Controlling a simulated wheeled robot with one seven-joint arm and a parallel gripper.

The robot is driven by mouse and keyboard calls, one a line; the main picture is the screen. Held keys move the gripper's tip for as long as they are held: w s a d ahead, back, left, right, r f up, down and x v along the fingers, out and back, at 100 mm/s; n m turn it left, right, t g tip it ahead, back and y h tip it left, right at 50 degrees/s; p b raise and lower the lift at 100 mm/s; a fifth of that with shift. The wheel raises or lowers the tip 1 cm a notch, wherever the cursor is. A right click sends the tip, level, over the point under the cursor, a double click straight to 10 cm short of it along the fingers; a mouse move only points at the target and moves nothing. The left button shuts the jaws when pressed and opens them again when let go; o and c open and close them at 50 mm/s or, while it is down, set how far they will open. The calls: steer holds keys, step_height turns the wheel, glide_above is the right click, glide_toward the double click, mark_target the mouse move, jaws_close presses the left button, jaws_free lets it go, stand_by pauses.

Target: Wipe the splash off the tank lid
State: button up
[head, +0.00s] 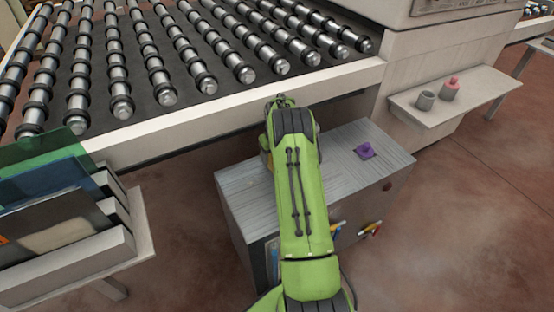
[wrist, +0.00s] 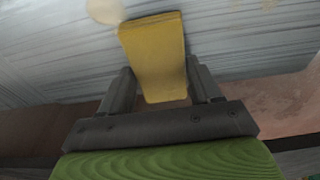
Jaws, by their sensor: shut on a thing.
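The tank lid (head: 340,150) is the grey, streaked top of the box under the roller conveyor. It fills the upper part of the wrist view (wrist: 240,45). My gripper (wrist: 163,88) is shut on a yellow sponge-like pad (wrist: 156,50), which points out over the lid. A pale, cream-coloured splash (wrist: 105,10) lies on the lid at the top of the wrist view, beside the pad's far left corner. I cannot tell whether the pad touches the lid.
A purple crumpled thing (head: 364,151) lies on the lid to the right of my arm. The conveyor frame (head: 235,110) overhangs the lid's far side. Coloured handles (head: 370,229) stick out at the box's front. A shelf (head: 465,98) holds a grey cup and a pink bottle.

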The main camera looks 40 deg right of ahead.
steer(key=shift+w+d, duration=0.1)
steer(key=shift+w, duration=0.25)
steer(key=shift+s+d+f, duration=0.1)
steer(key=shift+s+d, duration=0.1)
steer(key=shift+d, duration=0.45)
steer(key=shift+s+d, duration=0.2)
steer(key=shift+d, duration=0.45)
steer(key=shift+s+a, duration=0.25)
steer(key=shift+s, duration=0.65)
steer(key=shift+s+a, duration=0.2)
steer(key=shift+s, duration=0.65)
steer(key=shift+s+a+f+b, duration=0.1)
steer(key=shift+s+a+b, duration=0.2)
steer(key=shift+s, duration=0.75)
steer(key=shift+s+a+b, duration=0.15)
steer(key=shift+s+a, duration=0.1)
steer(key=shift+s, duration=0.75)
steer(key=shift+s+a, duration=0.2)
steer(key=shift+s, duration=0.5)
steer(key=shift+s+a, duration=0.15)
steer(key=shift+s, duration=0.55)
steer(key=shift+w+r+p, duration=0.1)
steer(key=shift+r+p, duration=1.85)
steer(key=shift+r, duration=1.25)
